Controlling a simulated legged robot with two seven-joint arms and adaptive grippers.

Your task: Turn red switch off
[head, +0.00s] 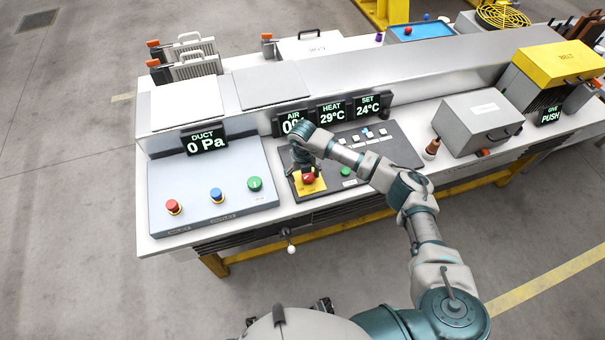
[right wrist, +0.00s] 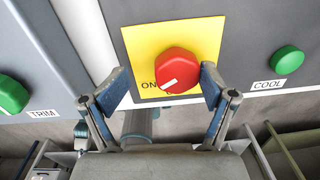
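The red switch (head: 309,178) is a round knob on a yellow plate (right wrist: 212,40) on the dark control panel. In the right wrist view the red switch (right wrist: 176,70) has a white mark at its lower left, beside the printed word ON. My right gripper (head: 302,168) is over this switch in the head view. In the right wrist view my right gripper (right wrist: 165,88) is open, with one blue-padded finger on each side of the knob. The right finger is close to the knob; the left is farther away. Whether either touches is unclear. My left gripper is not seen.
A green COOL button (right wrist: 288,60) is right of the yellow plate and a green TRIM button (right wrist: 10,95) is left. A light panel (head: 230,206) with red, blue and green buttons stands left. A grey box (head: 478,122) stands right. Displays (head: 331,112) rise behind.

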